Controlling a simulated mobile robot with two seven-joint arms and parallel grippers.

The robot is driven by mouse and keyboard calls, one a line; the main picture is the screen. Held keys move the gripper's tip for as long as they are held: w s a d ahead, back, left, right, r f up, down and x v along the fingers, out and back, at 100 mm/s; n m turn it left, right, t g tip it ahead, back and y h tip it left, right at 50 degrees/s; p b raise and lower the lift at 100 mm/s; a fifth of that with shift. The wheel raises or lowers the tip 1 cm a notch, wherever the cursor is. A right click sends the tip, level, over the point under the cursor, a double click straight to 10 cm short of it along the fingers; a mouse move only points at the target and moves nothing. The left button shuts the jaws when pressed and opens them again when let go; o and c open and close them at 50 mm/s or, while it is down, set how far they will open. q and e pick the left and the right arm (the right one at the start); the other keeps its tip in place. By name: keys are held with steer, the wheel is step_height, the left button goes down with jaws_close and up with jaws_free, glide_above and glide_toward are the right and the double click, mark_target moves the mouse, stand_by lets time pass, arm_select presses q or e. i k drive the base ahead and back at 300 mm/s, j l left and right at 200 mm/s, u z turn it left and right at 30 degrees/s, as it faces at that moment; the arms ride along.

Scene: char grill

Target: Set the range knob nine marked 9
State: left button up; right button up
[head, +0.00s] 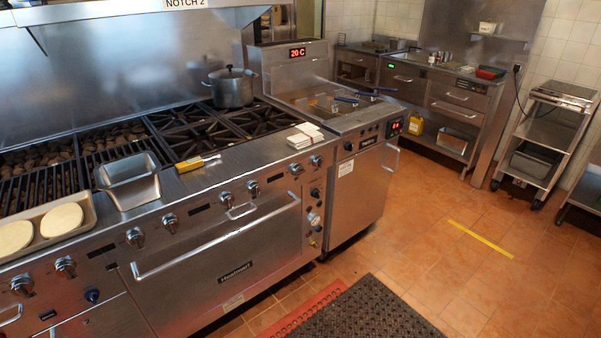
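The steel range has a row of round metal knobs along its front panel (195,207). Among them are a far-left knob (22,286), a middle knob (170,222) and a far-right knob (315,160). The number labels by the knobs are too small to read, so I cannot tell which knob is marked 9 or how any is set. Neither of my grippers shows in the head view.
The oven handle (215,236) juts out below the knobs. A steel pan (128,182), a yellow-handled tool (196,162) and white cloths (304,136) lie near the front ledge. A black mat (365,312) covers floor before the range; the tiled floor at right is open.

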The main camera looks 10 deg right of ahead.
mark_target(297, 170)
steer(key=i+l+u, duration=0.15)
steer(key=l, duration=0.25)
steer(key=i+l+u, duration=0.1)
steer(key=i+l, duration=0.2)
steer(key=l, duration=0.2)
steer(key=i+l+u, duration=0.15)
steer(key=l, duration=0.3)
steer(key=i+l+u, duration=0.15)
steer(key=l, duration=0.35)
steer(key=i+l+u, duration=0.1)
steer(key=l, duration=0.4)
steer(key=i+l+u, duration=0.15)
steer(key=l, duration=0.35)
steer(key=i+l+u, duration=0.15)
steer(key=l, duration=0.4)
steer(key=i+l+u, duration=0.1)
steer(key=l, duration=0.4)
